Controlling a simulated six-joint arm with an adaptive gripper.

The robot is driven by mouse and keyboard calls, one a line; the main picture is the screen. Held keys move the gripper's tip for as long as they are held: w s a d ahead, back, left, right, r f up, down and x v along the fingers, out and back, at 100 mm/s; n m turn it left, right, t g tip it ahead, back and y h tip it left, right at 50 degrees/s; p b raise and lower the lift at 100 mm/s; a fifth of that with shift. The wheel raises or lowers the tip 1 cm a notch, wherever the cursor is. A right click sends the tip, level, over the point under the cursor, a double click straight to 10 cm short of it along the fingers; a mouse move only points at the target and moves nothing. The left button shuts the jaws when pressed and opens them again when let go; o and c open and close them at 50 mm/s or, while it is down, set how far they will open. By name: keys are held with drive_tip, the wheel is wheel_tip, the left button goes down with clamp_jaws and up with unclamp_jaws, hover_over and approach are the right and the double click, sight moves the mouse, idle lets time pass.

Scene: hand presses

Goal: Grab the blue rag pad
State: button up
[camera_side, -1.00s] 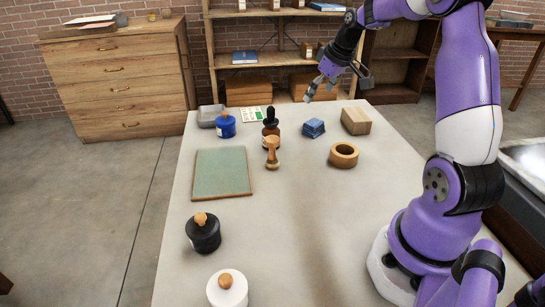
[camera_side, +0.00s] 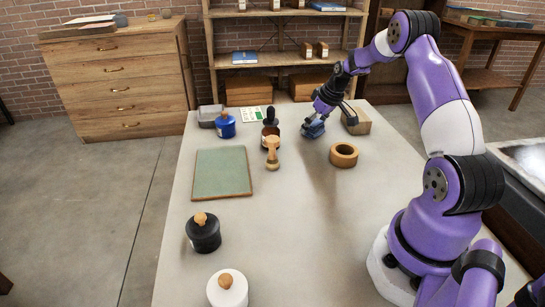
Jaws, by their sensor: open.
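The blue rag pad (camera_side: 312,131) lies on the table toward the back right. It is a small folded blue bundle, partly hidden by my gripper. My gripper (camera_side: 313,122) points down at the pad from above, with its dark fingers right at it. The fingers are open. I cannot tell whether they touch the cloth.
A wooden block (camera_side: 357,122) stands close to the right of my gripper. A wooden ring (camera_side: 344,155) lies in front. A brown dropper bottle (camera_side: 271,127) and a wooden-handled tool (camera_side: 272,153) stand to the left. A blue jar (camera_side: 226,126) is farther left. The table's front middle is clear.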

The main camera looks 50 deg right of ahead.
drive_tip(key=c, duration=1)
drive_tip(key=shift+c, duration=0.2)
